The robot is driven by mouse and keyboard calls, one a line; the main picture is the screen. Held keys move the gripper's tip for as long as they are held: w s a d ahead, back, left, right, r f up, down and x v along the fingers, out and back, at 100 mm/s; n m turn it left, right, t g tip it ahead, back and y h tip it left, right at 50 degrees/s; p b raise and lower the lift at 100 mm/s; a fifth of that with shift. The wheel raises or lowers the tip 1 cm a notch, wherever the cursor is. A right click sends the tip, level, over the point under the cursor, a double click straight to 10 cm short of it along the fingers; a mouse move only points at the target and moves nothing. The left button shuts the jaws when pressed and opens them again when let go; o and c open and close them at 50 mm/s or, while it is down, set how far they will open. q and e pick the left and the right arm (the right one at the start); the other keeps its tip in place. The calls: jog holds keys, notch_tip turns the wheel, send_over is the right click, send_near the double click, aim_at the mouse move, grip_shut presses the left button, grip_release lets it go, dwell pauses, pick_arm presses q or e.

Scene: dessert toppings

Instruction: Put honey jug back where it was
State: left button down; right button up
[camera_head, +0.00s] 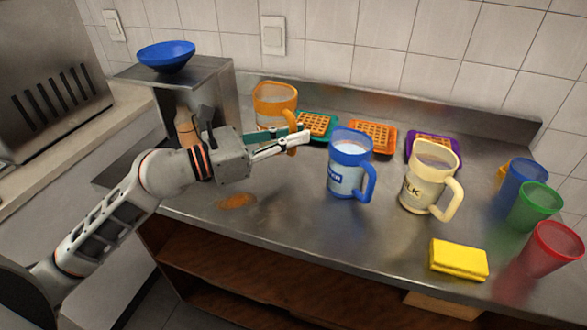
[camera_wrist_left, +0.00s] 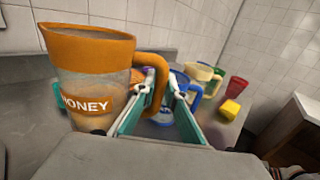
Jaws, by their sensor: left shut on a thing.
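The honey jug (camera_head: 275,97), clear with an orange rim and handle, stands upright at the back left of the counter in the head view. In the left wrist view the jug (camera_wrist_left: 95,85) is close on the left, its HONEY label showing. My left gripper (camera_head: 303,136) is shut on the jug's orange handle, with teal-padded fingers on either side of it. The gripper hides the jug's lower part in the head view. I cannot tell whether its base touches the counter. My right gripper is not in view.
A blue jug (camera_head: 349,170) and a cream milk jug (camera_head: 424,183) stand to the right. Waffles on coloured plates (camera_head: 371,151) lie behind. A yellow sponge (camera_head: 458,262) and several cups (camera_head: 535,207) are at the right. A brown spill (camera_head: 237,201) marks the front left.

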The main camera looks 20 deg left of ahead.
pick_arm(q)
jog(key=shift+f, duration=0.95)
jog(key=shift+f+b, duration=0.25)
jog(key=shift+b, duration=0.05)
notch_tip(320, 180, down, 5)
jog(key=shift+r+b, duration=0.1)
jog(key=shift+b, duration=0.85)
jog(key=shift+f, duration=0.35)
jog(key=shift+r, duration=0.15)
jog(key=shift+f, duration=0.2)
jog(key=c, duration=2.2)
grip_release()
jog(key=shift+f, duration=0.15)
jog(key=shift+o, duration=0.6)
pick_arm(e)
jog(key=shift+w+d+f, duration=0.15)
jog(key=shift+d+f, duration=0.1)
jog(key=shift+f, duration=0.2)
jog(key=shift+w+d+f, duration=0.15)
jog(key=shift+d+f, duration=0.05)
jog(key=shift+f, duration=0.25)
